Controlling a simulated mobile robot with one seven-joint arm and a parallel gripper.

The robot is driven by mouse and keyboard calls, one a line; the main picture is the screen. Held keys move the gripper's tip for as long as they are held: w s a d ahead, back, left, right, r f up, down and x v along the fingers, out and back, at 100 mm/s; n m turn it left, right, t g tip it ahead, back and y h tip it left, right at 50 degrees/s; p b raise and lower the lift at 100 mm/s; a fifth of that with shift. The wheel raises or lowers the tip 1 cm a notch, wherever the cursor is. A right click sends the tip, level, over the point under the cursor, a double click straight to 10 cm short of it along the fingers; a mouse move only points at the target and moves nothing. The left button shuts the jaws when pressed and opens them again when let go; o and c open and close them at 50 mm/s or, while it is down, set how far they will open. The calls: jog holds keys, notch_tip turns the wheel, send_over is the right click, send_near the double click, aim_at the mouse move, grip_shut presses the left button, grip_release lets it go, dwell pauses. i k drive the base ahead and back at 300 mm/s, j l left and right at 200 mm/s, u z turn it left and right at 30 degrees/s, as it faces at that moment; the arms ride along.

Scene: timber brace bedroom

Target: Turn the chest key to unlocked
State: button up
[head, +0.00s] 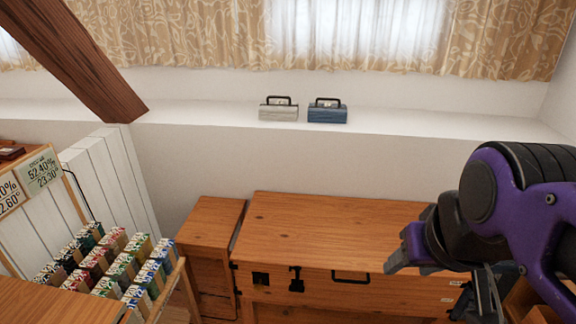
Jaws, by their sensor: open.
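The wooden chest (330,225) stands against the white wall, its orange-brown top in full view except at the right. Its front carries a dark key-like fitting (296,280), a dark square plate (260,279) to the left of that and a black handle (350,278) to the right. I cannot tell at this size which way the key is turned. My gripper (438,286) is open, in front of the chest's right end, to the right of the handle and apart from the key. It hides part of the chest's right side.
A smaller wooden cabinet (211,221) stands just left of the chest. A rack of several coloured boxes (110,262) and sign boards (42,173) fill the left. A grey box (278,112) and a blue box (327,114) sit on the ledge. A slanted beam (75,55) crosses the upper left.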

aim_at(258, 287)
jog(key=u, duration=0.85)
jog(key=k+l, duration=0.15)
jog(key=z, duration=0.75)
jog(key=j+u, duration=0.35)
jog(key=j, duration=0.65)
jog(key=l+u, duration=0.35)
jog(key=k+l+u, duration=0.1)
jog(key=l+u, duration=0.25)
jog(key=j+z, duration=0.35)
jog(key=j, duration=0.15)
jog(key=i+j, duration=0.05)
